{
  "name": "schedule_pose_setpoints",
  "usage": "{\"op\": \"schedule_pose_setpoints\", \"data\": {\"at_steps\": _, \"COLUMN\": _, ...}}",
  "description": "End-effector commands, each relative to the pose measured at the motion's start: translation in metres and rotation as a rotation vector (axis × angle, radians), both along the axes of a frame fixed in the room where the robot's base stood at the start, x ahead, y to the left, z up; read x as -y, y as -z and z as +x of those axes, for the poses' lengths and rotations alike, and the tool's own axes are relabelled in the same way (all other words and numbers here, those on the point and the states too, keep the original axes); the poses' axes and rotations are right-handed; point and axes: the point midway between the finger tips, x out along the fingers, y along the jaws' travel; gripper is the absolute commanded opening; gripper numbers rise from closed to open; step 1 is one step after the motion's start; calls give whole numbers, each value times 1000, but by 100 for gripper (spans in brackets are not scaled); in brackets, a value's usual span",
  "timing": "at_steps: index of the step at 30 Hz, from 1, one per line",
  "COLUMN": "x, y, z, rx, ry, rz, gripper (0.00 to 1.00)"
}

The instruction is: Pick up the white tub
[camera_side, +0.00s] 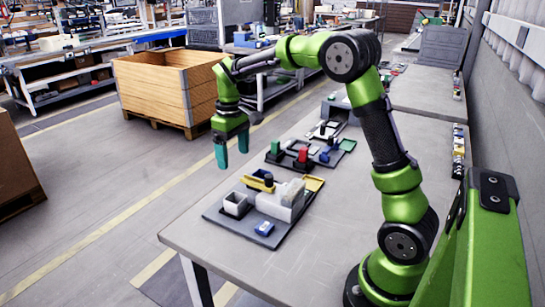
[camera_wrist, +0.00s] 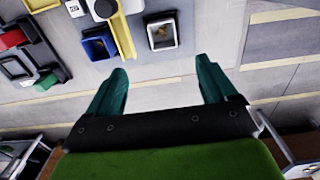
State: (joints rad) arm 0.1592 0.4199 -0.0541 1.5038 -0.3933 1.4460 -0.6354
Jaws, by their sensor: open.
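A small white tub (camera_side: 236,204) stands at the left end of a dark grey mat (camera_side: 245,235) on the table. In the wrist view a white-rimmed tub (camera_wrist: 162,32), open at the top with a dark inside, lies ahead of the fingers and is probably the same one. A larger white container (camera_side: 283,200) stands to its right on the mat. My gripper (camera_side: 232,155) is open and empty, pointing down, in the air above and apart from the tub. Its two teal fingers (camera_wrist: 163,75) show apart in the wrist view.
A second mat with red, green and blue parts (camera_side: 303,155) lies farther back. The table front (camera_side: 290,265) is clear. A wooden crate (camera_side: 165,88) stands on the floor.

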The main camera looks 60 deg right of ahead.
Motion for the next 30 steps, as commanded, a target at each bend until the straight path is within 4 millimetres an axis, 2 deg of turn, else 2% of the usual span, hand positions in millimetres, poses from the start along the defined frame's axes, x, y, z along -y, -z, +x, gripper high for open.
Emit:
{"op": "schedule_pose_setpoints", "data": {"at_steps": 6, "x": -1, "y": 49, "z": -2, "rx": -5, "ry": 2, "rz": 2, "gripper": 85}}
{"op": "schedule_pose_setpoints", "data": {"at_steps": 12, "x": -1, "y": 87, "z": -1, "rx": -2, "ry": 2, "rz": 1, "gripper": 85}}
{"op": "schedule_pose_setpoints", "data": {"at_steps": 20, "x": -2, "y": 108, "z": -1, "rx": 0, "ry": 3, "rz": 2, "gripper": 85}}
{"op": "schedule_pose_setpoints", "data": {"at_steps": 30, "x": -5, "y": 152, "z": -5, "rx": 0, "ry": 3, "rz": 1, "gripper": 85}}
